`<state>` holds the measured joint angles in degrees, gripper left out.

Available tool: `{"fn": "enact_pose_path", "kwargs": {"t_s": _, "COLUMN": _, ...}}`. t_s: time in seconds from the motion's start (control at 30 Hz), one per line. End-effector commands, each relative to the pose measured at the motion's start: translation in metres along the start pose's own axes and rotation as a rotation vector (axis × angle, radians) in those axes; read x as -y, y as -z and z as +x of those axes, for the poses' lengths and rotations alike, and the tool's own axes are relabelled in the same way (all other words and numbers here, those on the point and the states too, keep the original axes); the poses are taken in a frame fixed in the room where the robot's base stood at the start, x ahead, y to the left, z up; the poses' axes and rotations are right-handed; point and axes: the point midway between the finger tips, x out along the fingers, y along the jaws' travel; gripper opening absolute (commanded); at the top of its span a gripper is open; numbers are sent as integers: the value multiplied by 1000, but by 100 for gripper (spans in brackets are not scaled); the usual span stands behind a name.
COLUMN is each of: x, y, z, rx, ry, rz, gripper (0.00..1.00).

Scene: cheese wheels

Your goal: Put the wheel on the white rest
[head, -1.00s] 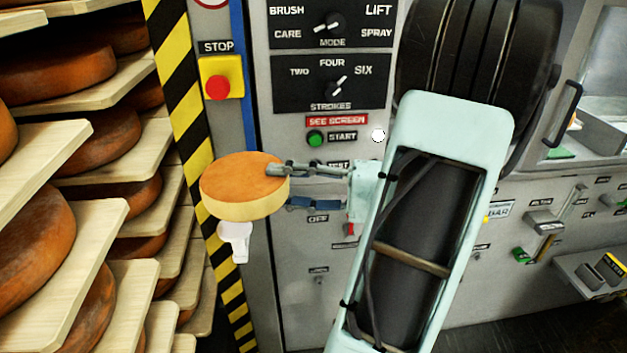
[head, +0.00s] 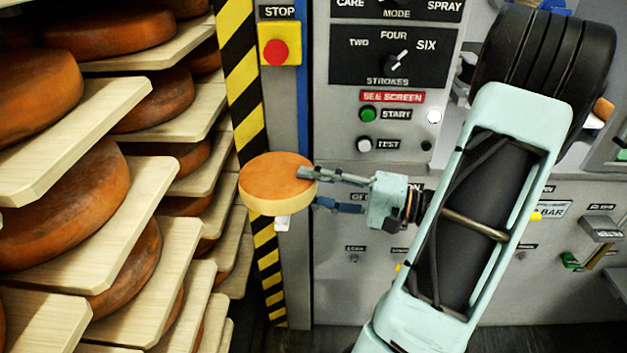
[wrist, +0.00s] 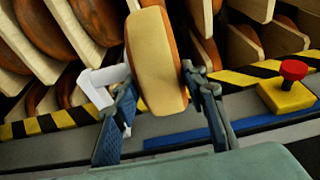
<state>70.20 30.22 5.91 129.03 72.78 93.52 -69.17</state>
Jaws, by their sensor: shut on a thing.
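A small orange-topped cheese wheel with a pale side (head: 277,182) is held in my gripper (head: 312,190), in front of the machine and the striped post. My gripper is shut on it, with one finger on the top face and one beneath. In the wrist view the wheel (wrist: 157,62) stands between the two fingers (wrist: 160,105). The white rest (head: 282,223) shows only as a small piece below the wheel; the wheel hides most of it. In the wrist view the white rest (wrist: 98,88) shows to the left of the wheel, near the left finger. I cannot tell whether they touch.
Shelves of large brown wheels on pale boards (head: 75,220) fill the left side, close to the held wheel. A yellow-black striped post (head: 243,75) and a red stop button (head: 276,52) stand behind. A control panel (head: 390,60) is behind my arm.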

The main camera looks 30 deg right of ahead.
Motion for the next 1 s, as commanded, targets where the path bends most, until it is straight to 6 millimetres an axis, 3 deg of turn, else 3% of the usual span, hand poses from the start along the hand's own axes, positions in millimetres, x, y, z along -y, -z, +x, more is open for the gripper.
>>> {"fn": "enact_pose_path", "kwargs": {"t_s": 0.23, "x": 0, "y": 0, "z": 0, "rx": 2, "ry": 7, "rz": -2, "gripper": 0}}
{"fn": "enact_pose_path", "kwargs": {"t_s": 0.27, "x": -2, "y": 0, "z": 0, "rx": 0, "ry": 0, "rz": 0, "gripper": 41}}
{"fn": "enact_pose_path", "kwargs": {"t_s": 0.4, "x": -1, "y": 0, "z": 0, "rx": 0, "ry": 0, "rz": 0, "gripper": 57}}
{"fn": "enact_pose_path", "kwargs": {"t_s": 0.77, "x": 3, "y": 0, "z": 0, "rx": 0, "ry": 0, "rz": 0, "gripper": 57}}
{"fn": "enact_pose_path", "kwargs": {"t_s": 1.0, "x": 0, "y": 1, "z": -43, "rx": -4, "ry": -1, "rz": -1, "gripper": 57}}
